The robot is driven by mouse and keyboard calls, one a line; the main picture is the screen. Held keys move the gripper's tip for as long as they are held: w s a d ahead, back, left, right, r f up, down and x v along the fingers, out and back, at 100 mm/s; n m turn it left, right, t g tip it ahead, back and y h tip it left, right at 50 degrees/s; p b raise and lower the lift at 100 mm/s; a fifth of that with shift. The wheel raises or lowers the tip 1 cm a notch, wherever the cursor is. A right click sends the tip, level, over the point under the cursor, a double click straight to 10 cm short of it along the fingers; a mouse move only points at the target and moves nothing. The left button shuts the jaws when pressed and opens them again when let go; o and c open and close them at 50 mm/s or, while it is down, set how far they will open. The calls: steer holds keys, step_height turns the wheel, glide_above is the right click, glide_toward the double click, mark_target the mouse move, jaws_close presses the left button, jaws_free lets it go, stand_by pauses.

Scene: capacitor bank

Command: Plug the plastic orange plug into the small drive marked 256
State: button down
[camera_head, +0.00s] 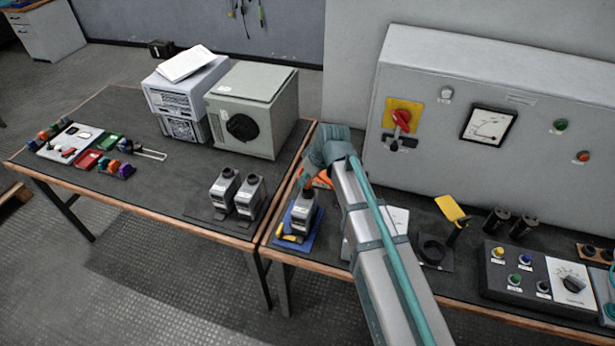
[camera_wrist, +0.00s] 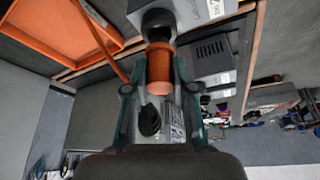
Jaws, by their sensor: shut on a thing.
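An orange plug (camera_wrist: 159,68) is between the fingers of my gripper (camera_wrist: 160,95) in the wrist view, and the gripper is shut on it. The plug's far end meets a round black part (camera_wrist: 158,22) beside a grey housing (camera_wrist: 200,12); I cannot tell whether it is seated. In the head view, a small grey drive (camera_head: 302,212) stands on a blue mat (camera_head: 288,241), just below my wrist. Its top is close to my gripper, whose fingers are largely hidden. Two similar drives, left (camera_head: 223,189) and right (camera_head: 249,196), stand on the left bench. Their markings are unreadable.
A large grey cabinet (camera_head: 500,130) with a red switch stands behind the right bench. A yellow-handled item (camera_head: 451,209) and a button panel (camera_head: 535,278) lie right of my arm. An orange tray (camera_wrist: 60,38) is upper left in the wrist view.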

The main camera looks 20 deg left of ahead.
steer(key=shift+f+b, duration=0.75)
steer(key=shift+f, duration=0.6)
stand_by(0.5)
steer(key=c, duration=0.9)
jaws_free()
steer(key=shift+r, duration=0.1)
steer(key=v, duration=1.2)
